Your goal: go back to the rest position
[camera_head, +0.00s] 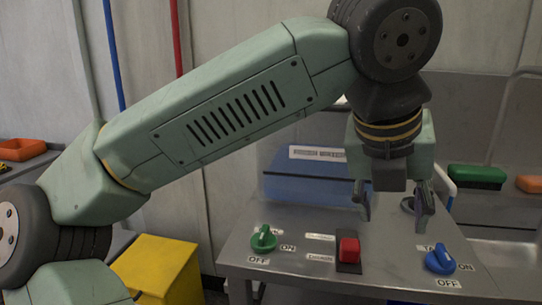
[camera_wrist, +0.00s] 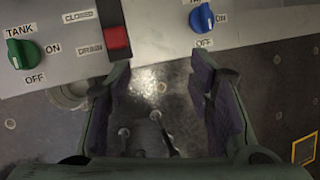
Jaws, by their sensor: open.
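My gripper (camera_head: 394,207) is open and empty, pointing down above the metal control panel (camera_head: 290,247) in the head view. In the wrist view, my gripper (camera_wrist: 163,82) has its two fingers apart with nothing between them. On the panel are a green knob (camera_head: 264,238), a red switch (camera_head: 349,250) and a blue knob (camera_head: 440,259). They also show in the wrist view: the green knob (camera_wrist: 26,54), the red switch (camera_wrist: 117,38) and the blue knob (camera_wrist: 201,18). The fingers are apart from all of them.
A blue box (camera_head: 310,180) with a label stands behind the panel. A green brush-like block (camera_head: 476,177) and an orange item (camera_head: 529,184) are at the right. A yellow box (camera_head: 155,268) stands at lower left, an orange tray (camera_head: 21,149) at far left.

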